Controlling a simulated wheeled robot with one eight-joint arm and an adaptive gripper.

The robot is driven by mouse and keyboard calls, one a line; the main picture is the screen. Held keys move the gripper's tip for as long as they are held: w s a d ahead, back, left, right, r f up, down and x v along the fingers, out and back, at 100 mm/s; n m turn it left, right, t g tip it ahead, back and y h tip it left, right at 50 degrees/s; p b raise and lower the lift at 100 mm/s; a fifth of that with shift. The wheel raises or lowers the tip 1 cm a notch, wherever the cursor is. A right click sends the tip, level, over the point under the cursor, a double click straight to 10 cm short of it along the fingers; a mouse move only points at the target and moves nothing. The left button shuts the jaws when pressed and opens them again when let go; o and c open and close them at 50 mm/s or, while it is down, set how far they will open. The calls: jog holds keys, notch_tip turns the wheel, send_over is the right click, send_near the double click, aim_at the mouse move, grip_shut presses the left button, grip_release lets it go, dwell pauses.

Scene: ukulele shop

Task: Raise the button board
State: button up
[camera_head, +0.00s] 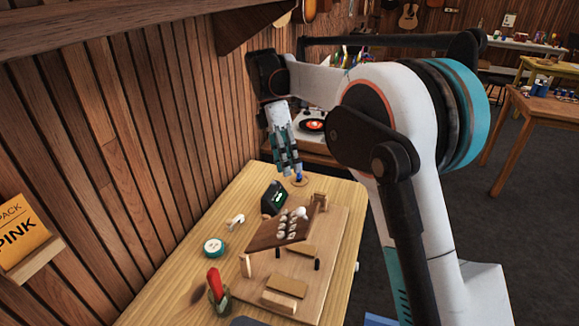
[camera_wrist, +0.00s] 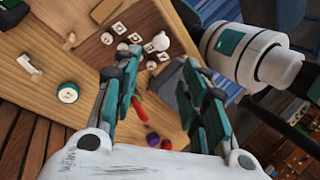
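The button board (camera_head: 268,236) is a dark brown panel with several pale square buttons and a white round knob at its far right corner. It lies tilted between small wooden posts on a wooden base (camera_head: 330,245) on the table. In the wrist view the board (camera_wrist: 95,52) shows at the upper middle, with its buttons running along its right side. My gripper (camera_head: 291,172) is above the far end of the table, beyond the board and apart from it. In the wrist view my gripper (camera_wrist: 162,80) has its two fingers spread, with nothing visibly held between them.
A dark box with a green display (camera_head: 273,198) stands left of the board's far end. A white hook-shaped piece (camera_head: 236,220), a teal round tin (camera_head: 214,247) and a red-topped item (camera_head: 215,285) are along the left. The plank wall (camera_head: 110,150) borders the table.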

jog(key=shift+d+f+m, duration=0.1)
jog(key=shift+d+m, duration=0.1)
jog(key=shift+m, duration=0.1)
jog(key=c, duration=0.4)
jog(key=d+f+m+y, duration=0.1)
jog(key=d+m, duration=0.1)
jog(key=m, duration=0.1)
jog(key=d+f+m+y+p, duration=0.1)
jog(key=d+f+m, duration=0.1)
jog(key=m, duration=0.2)
jog(key=s+d+f+m+t+y, duration=0.1)
jog(key=m, duration=0.3)
jog(key=shift+d+f+p, duration=0.3)
jog(key=shift+d+f, duration=0.05)
jog(key=shift+d, duration=0.05)
grip_shut()
jog(key=s+d+f+m+t+y+p, duration=0.25)
jog(key=s+d+m, duration=0.3)
jog(key=m, duration=1.05)
jog(key=s+d+f+m+t+y+p, duration=0.1)
jog(key=s+d+f+m+t+y, duration=0.35)
jog(key=m, duration=1.15)
jog(key=w+a+f+g+h+b, duration=0.1)
jog(key=a+f, duration=0.2)
jog(key=a, duration=0.4)
jog(key=shift+w+f+b, duration=0.15)
jog(key=shift+w+b, duration=0.15)
jog(key=shift+b, duration=0.05)
